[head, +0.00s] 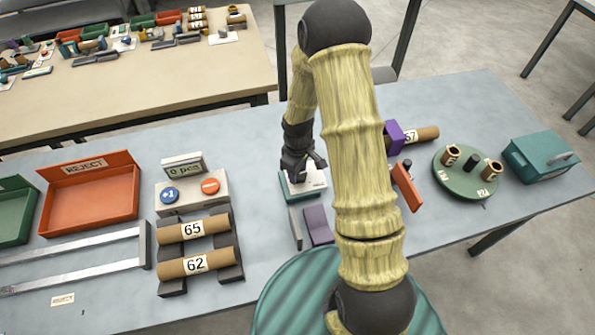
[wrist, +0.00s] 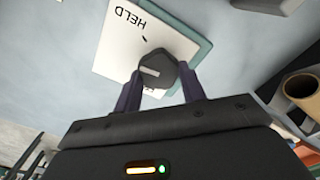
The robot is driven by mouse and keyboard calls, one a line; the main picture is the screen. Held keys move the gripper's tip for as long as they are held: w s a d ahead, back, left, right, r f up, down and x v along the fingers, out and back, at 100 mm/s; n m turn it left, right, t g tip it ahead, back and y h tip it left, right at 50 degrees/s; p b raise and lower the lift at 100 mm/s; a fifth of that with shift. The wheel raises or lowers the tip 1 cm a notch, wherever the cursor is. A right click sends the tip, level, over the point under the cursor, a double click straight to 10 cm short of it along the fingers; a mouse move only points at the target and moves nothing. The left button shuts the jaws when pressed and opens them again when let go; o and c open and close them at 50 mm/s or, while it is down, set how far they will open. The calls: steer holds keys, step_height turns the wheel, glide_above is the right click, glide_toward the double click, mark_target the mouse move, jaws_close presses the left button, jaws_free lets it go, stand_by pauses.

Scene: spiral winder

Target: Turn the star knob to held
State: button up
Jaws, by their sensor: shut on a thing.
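The star knob (wrist: 157,67) is dark, with a short pale line on its face, and sits on a white plate (wrist: 108,60) with a teal edge. The word HELD is printed on the plate, upside down in the wrist view, with a small black mark between it and the knob. My gripper (wrist: 161,82) is shut on the knob, one finger on each side. In the head view my gripper (head: 304,166) points down at the white and teal unit (head: 298,193); the knob is mostly hidden there. I cannot tell exactly where the knob's line points.
A grey plate and a purple block (head: 318,225) stand just in front of the unit. An orange-red plate (head: 406,186) and a cardboard tube (head: 427,134) are to the right. A counter box (head: 192,191) with two buttons and tubes 65 and 62 are to the left.

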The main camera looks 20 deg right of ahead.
steer(key=m, duration=0.3)
steer(key=shift+w+m, duration=0.15)
steer(key=shift+m, duration=0.25)
steer(key=shift+d+r+m+b, duration=0.1)
steer(key=shift+m+b, duration=0.35)
steer(key=shift+m, duration=1.35)
steer(key=o, duration=1)
steer(key=shift+c, duration=0.2)
step_height(320, 180, up, 17)
steer(key=b, duration=0.1)
steer(key=shift+r, duration=0.15)
